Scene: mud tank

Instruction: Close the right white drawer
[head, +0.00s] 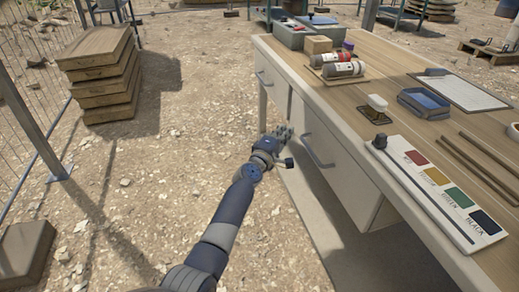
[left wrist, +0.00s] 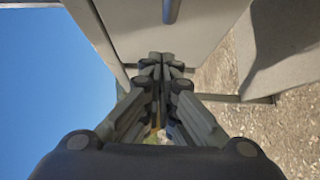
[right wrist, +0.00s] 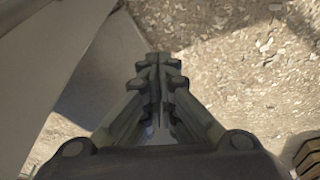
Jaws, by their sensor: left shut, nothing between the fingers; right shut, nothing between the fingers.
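The right white drawer (head: 337,172) is under the desk's near-left side, with a grey bar handle (head: 317,151) on its front. I cannot tell from this angle how far it stands out. My left gripper (head: 285,131) is shut and empty, close to the left part of this drawer's front. In the left wrist view its fingertips (left wrist: 160,58) lie in front of a pale panel (left wrist: 205,30) with a handle (left wrist: 171,10); contact is unclear. My right gripper (right wrist: 158,58) is shut and empty above the ground, outside the head view.
The left white drawer (head: 273,88) is farther along the desk (head: 405,62). Bottles, a blue tray (head: 424,103) and a colour chart (head: 440,190) stand or lie on top. Stacked boards (head: 100,75) are at the left. Gravel ground between is clear.

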